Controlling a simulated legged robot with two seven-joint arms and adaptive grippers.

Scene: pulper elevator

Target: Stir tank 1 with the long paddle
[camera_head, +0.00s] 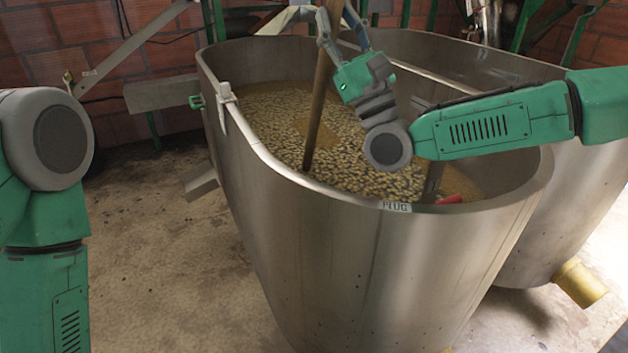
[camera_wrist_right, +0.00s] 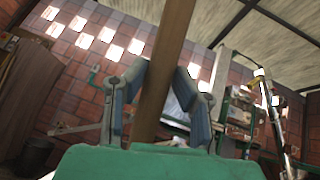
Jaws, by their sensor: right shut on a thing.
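The long paddle's brown wooden shaft (camera_head: 318,100) leans slightly and goes down into the mass of beans (camera_head: 262,105) in the near steel tank (camera_head: 330,255). Its lower end is hidden in the beans. My right gripper (camera_head: 338,22) is shut on the upper shaft, above the tank. In the right wrist view the shaft (camera_wrist_right: 163,70) runs between the two blue-grey finger pads of the right gripper (camera_wrist_right: 158,88). My left gripper is out of view; only part of my left arm shows at the left edge. No tank number is readable.
A second steel tank (camera_head: 590,190) adjoins on the right, with a yellow pipe (camera_head: 579,283) low down. Bare concrete floor (camera_head: 165,260) lies left; a brick wall (camera_head: 90,40) stands behind.

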